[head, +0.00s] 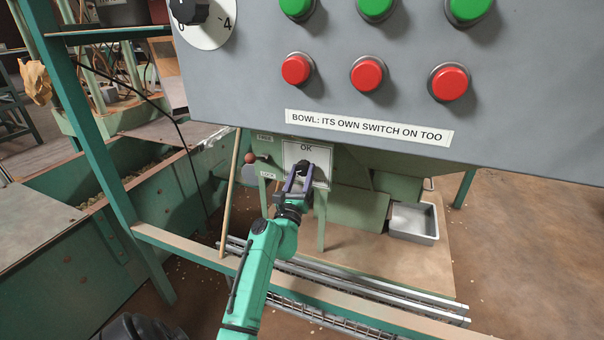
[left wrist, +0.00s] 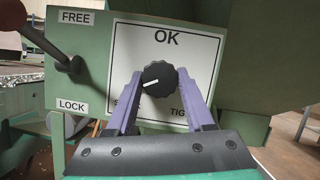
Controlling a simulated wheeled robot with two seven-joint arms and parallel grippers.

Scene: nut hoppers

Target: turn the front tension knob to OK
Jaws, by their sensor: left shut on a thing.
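The front tension knob (left wrist: 160,75) is black and ridged, on a white plate (left wrist: 205,45) marked OK at the top. The lower labels are partly covered by my fingers; "TIG" shows at the right and an "S" at the left. The knob's white pointer line points left and slightly down, not up at OK. My left gripper (head: 303,170) is shut on the knob, with one purple finger on each side. In the head view the plate (head: 321,172) and its OK label show behind the gripper. My right gripper is not in view.
Left of the plate is a lever (left wrist: 66,62) between the FREE and LOCK labels. A grey panel (head: 375,125) with green and red buttons hangs over the upper head view. A metal rail (head: 340,285) runs below my arm. A metal tray (head: 413,222) is at right.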

